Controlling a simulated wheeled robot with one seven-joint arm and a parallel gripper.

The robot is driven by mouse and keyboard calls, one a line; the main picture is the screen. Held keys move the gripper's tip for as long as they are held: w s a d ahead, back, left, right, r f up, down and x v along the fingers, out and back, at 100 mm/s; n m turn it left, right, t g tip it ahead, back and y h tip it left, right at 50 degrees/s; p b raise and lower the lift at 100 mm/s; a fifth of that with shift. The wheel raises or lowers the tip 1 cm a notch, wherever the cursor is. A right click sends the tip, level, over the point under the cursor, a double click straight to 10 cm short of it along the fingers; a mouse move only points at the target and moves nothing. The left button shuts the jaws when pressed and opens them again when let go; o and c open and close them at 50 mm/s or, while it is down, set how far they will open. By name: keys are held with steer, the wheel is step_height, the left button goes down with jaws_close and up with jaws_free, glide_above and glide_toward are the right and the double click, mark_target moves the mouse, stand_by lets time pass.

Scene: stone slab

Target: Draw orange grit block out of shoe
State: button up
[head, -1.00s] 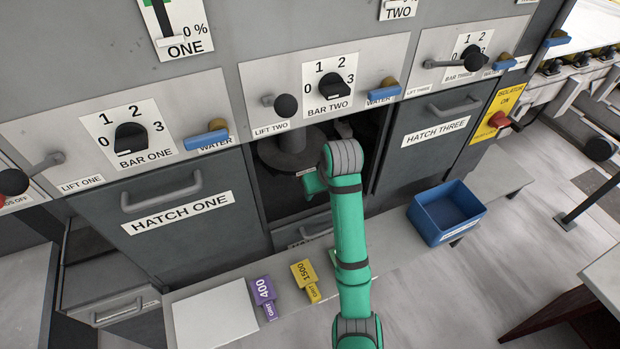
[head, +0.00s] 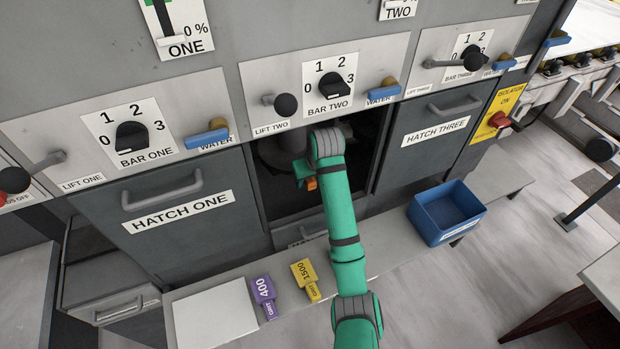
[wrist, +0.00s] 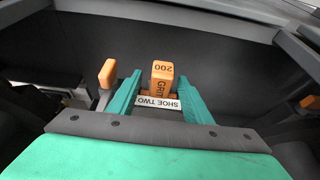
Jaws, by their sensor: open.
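The orange grit block (wrist: 162,74), marked 200, sits in the shoe labelled SHOE TWO (wrist: 158,102) in the wrist view. My gripper (wrist: 161,88) is open, with one green finger on each side of the block and label. I cannot tell whether the fingers touch the block. In the head view my gripper (head: 303,178) is inside the open bay between hatch one and hatch three, and a small bit of orange shows beside it.
A purple 400 block (head: 263,292) and a yellow 1500 block (head: 306,278) lie on the ledge below, beside a white plate (head: 215,315). A blue bin (head: 446,213) stands at right. Hatch one (head: 165,220) and hatch three (head: 430,140) flank the bay. Another orange piece (wrist: 107,73) stands left of the fingers.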

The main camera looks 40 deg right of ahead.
mark_target(314, 187)
steer(key=shift+c, duration=0.6)
jaws_close()
steer(key=shift+s+a, duration=0.25)
steer(key=shift+s, duration=0.65)
steer(key=shift+s+a, duration=0.2)
steer(key=shift+s, duration=0.7)
steer(key=shift+o, duration=0.6)
jaws_free()
steer(key=shift+r, duration=0.1)
